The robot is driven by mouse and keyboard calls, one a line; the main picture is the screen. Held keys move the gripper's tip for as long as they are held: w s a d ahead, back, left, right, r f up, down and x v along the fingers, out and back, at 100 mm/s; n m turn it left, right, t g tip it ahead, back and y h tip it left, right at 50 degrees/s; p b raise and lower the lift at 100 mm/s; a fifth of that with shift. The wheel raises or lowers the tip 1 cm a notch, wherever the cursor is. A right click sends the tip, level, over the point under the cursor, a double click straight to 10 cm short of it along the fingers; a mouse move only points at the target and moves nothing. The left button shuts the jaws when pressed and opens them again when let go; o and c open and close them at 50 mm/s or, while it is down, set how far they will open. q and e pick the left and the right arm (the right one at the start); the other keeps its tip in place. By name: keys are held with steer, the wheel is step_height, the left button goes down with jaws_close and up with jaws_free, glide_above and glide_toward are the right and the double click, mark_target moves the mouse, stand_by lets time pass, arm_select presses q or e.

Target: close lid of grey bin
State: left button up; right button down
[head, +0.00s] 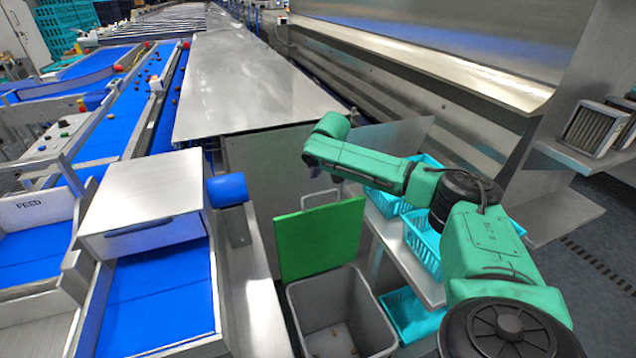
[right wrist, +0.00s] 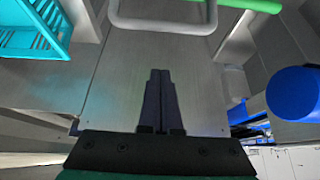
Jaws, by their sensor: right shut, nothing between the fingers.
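The grey bin (head: 308,300) stands open at the bottom centre of the head view, with a few small brown bits on its floor. Its green lid (head: 322,240) stands raised at the bin's far edge, with a grey loop handle (head: 320,197) on top. My right gripper hangs from the green arm above and beyond the lid; its fingertips are hard to make out in the head view. In the right wrist view my right gripper (right wrist: 160,72) is shut and empty. The handle (right wrist: 160,27) and a strip of the lid (right wrist: 252,5) show beyond the fingertips, apart from them. My left gripper is out of view.
Turquoise crates (head: 424,240) sit on a shelf to the right of the bin. A blue roller end (head: 228,190) and metal frame stand left of the lid. A metal panel (head: 265,165) lies behind it. Blue conveyor belts run along the left.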

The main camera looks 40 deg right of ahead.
steer(key=s+f+p, duration=0.1)
steer(key=s+a+f+p, duration=0.1)
steer(key=shift+s+f, duration=0.3)
steer(key=shift+s, duration=0.1)
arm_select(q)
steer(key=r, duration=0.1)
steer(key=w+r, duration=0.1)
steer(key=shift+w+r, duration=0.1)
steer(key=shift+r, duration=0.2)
arm_select(e)
steer(key=shift+w+f, duration=0.1)
steer(key=shift+f, duration=0.05)
